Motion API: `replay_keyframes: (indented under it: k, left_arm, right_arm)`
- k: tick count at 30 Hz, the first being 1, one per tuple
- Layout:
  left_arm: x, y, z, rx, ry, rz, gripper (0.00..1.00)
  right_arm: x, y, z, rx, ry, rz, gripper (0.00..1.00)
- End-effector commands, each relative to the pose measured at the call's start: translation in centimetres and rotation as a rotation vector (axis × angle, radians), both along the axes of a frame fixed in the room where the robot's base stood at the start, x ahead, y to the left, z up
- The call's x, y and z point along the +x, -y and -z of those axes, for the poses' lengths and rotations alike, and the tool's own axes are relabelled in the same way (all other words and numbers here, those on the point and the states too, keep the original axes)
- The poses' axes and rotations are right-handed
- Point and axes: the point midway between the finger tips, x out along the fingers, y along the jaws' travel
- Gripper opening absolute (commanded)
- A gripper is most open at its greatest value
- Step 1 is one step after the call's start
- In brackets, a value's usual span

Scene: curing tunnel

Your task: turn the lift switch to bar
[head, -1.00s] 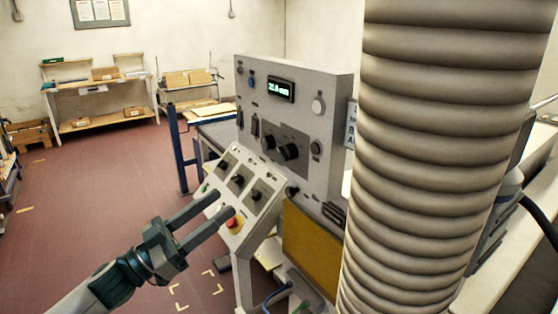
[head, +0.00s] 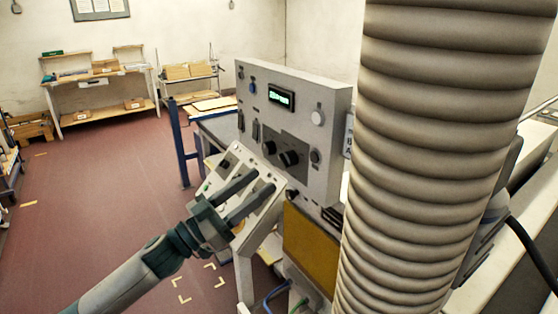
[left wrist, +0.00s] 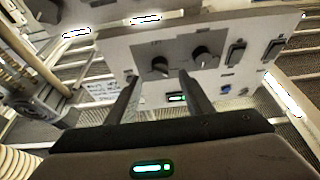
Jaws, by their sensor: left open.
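The slanted switch console (head: 233,152) stands in front of the upright grey panel (head: 330,110). The console's rotary switches are mostly covered by my gripper; labels are too small to read, so I cannot tell which is the lift switch or where it points. My left gripper (head: 263,180) is open, its two fingers reaching over the console with the tips near its upper right edge. I cannot tell whether they touch it. In the left wrist view, two dark knobs (left wrist: 158,66) (left wrist: 201,57) of the upright panel show beyond the spread fingers (left wrist: 160,95). My right gripper is not in view.
A thick ribbed hose (head: 430,150) fills the right side in front of the panel. A yellow-brown plate (head: 310,243) hangs below the panel. A blue-legged table (head: 182,150) stands behind, shelves (head: 100,80) at the back.

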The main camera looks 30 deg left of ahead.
Motion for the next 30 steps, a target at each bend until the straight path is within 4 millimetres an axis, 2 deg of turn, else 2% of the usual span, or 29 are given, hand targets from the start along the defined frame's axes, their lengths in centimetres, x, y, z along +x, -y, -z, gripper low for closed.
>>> replay_keyframes:
  k: [4, 15, 21, 30]
  left_arm:
    - [1.7, 0.7, -1.3, 0.000, 0.003, 0.001, 0.47]
    - [5.3, 2.2, -2.7, -0.002, 0.001, 0.000, 0.47]
    - [6.0, 2.6, -2.8, 0.000, 0.001, 0.001, 0.47]
    - [6.1, 2.6, -2.7, 0.000, 0.000, 0.001, 0.47]
  right_arm:
    - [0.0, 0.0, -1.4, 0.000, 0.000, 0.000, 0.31]
    - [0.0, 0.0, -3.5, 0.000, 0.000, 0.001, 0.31]
    - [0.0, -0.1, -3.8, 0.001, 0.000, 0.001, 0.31]
    - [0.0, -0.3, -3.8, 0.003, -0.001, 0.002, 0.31]
